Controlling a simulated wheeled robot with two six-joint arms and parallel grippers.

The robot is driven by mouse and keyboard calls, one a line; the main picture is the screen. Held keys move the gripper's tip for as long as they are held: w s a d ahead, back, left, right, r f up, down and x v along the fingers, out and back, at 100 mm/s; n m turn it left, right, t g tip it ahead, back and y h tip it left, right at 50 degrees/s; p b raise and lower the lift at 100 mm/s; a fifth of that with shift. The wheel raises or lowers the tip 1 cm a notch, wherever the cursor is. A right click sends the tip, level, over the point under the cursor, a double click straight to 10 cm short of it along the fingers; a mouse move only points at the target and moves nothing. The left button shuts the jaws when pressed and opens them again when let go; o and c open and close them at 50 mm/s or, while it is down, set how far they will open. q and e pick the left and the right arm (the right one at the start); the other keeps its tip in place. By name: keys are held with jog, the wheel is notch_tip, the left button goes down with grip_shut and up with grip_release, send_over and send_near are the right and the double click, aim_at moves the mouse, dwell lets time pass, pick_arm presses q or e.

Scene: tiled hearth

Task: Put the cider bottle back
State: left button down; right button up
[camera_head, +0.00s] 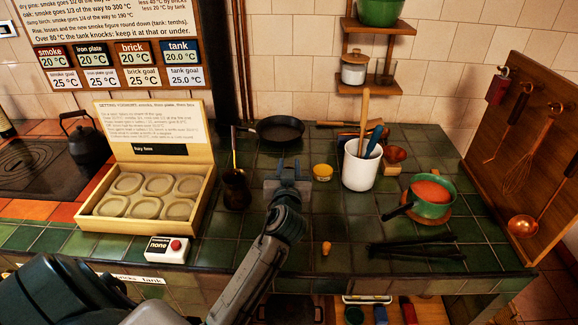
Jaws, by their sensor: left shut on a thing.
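My left gripper (288,168) is over the middle of the green tiled counter (345,225), its fingers pointing away from me. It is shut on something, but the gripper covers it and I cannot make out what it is. A dark bottle with a pale label (5,127) is partly cut off at the far left edge. I cannot tell whether it is the cider bottle. No other bottle shows clearly. A small orange stopper (326,248) stands on the counter, nearer to me than the gripper. My right gripper is not in view.
A yellow tub (322,172) is close right of the gripper, and a dark pot (236,190) is left. Black tongs (415,247) lie front right.

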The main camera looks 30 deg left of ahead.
pick_arm(q)
jog(key=shift+f, duration=0.3)
jog(key=shift+f+b, duration=0.15)
jog(key=shift+b, duration=0.15)
jog(key=c, duration=1.1)
grip_release()
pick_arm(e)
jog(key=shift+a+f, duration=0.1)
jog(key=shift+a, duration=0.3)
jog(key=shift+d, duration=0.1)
